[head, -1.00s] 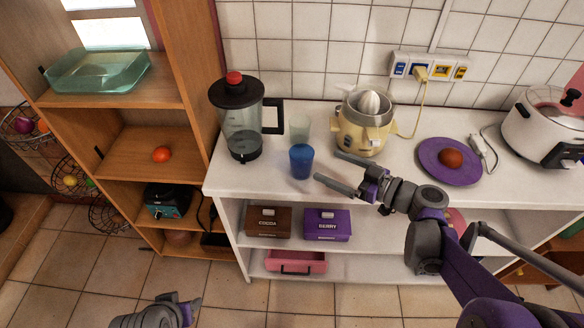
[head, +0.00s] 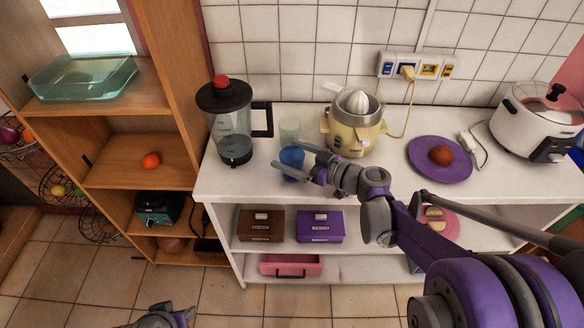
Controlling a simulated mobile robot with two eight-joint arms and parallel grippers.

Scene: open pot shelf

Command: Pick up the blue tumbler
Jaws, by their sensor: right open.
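The blue tumbler (head: 291,158) stands upright on the white counter, in front of a clear greenish glass (head: 289,130). My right gripper (head: 288,155) is open, its two fingers pointing left at the tumbler. In the picture one finger crosses near the tumbler's rim and the other crosses its lower part. I cannot tell whether either finger touches it. My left gripper (head: 180,316) is low at the bottom edge, mostly cut off, away from the counter.
A blender (head: 235,135) stands left of the tumbler and a yellow juicer (head: 352,135) behind right. A purple plate (head: 420,169) with a brown ball and a white cooker (head: 530,125) stand farther right. The counter's front left is clear.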

